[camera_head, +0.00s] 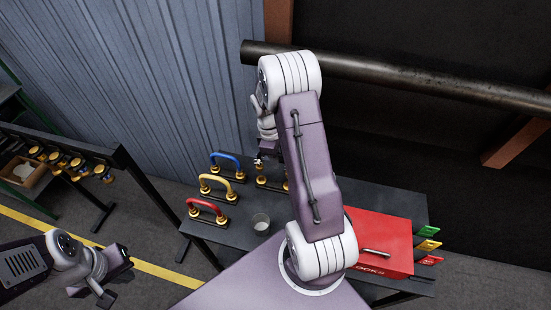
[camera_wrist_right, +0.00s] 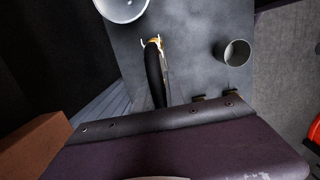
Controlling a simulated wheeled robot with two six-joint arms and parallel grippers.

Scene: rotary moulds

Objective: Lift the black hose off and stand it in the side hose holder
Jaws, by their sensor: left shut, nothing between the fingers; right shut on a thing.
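A black hose (camera_wrist_right: 152,72) with a gold end fitting (camera_wrist_right: 153,42) shows in the right wrist view. Its lower part is hidden behind my gripper's body. In the head view my right gripper (camera_head: 262,157) is mostly behind my right arm, above a dark base with gold fittings (camera_head: 264,180). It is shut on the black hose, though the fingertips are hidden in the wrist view. I cannot tell whether the hose is clear of the base. My left gripper (camera_head: 118,278) is shut and empty at the lower left, away from the table. I cannot make out the side hose holder for certain.
Blue (camera_head: 225,162), yellow (camera_head: 217,186) and red (camera_head: 206,210) hoses stand arched on the dark table. A cup (camera_head: 261,222) stands near them, also in the wrist view (camera_wrist_right: 234,54). A red box (camera_head: 375,240) is at right. A rack with gold fittings (camera_head: 75,162) stands left.

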